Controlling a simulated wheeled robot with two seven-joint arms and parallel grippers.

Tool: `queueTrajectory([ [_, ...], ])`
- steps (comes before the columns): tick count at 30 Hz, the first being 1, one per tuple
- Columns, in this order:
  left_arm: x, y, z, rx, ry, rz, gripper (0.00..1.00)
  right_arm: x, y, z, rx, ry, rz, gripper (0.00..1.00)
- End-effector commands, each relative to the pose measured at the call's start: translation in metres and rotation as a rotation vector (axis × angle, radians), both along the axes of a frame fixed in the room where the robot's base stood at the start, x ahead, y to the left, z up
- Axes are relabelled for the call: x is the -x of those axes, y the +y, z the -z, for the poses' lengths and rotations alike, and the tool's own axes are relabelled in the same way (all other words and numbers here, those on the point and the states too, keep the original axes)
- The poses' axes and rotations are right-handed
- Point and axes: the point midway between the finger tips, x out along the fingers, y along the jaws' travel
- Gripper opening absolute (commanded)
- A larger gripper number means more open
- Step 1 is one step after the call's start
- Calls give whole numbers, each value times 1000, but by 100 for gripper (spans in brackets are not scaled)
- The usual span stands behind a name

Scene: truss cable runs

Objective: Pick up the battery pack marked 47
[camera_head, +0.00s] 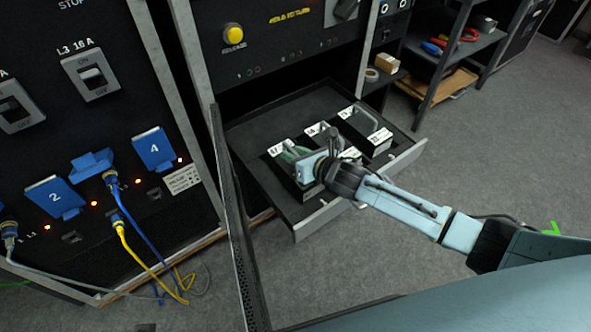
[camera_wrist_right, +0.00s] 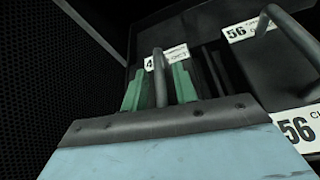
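The battery pack marked 47 (camera_head: 277,149) is the leftmost of the packs in an open drawer (camera_head: 263,130). My right gripper (camera_head: 290,152) reaches down over it and hides much of its body. In the wrist view its two green fingers (camera_wrist_right: 158,88) stand on either side of the pack's grey upright handle (camera_wrist_right: 158,65), with small gaps showing. A white label (camera_wrist_right: 166,57) behind the handle shows a 4; its second digit is hidden. The right gripper looks open around the handle. My left gripper is not in view.
A pack marked 56 (camera_wrist_right: 298,130) stands beside it, and another pack (camera_head: 366,128) stands to the right in the drawer. A dark perforated panel (camera_head: 236,235) rises close on the left. A shelf (camera_head: 455,50) with tools stands at the back right. Grey floor lies open beyond.

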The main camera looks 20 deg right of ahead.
Motion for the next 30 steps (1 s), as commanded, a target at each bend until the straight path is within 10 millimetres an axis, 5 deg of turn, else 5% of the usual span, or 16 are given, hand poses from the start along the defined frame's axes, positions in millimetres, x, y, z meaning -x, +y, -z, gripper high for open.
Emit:
queueTrajectory([
  [6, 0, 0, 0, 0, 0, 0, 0, 0, 0, 0, 0, 0, 0, 0],
  [30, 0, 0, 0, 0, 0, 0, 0, 0, 0, 0, 0, 0, 1, 0],
])
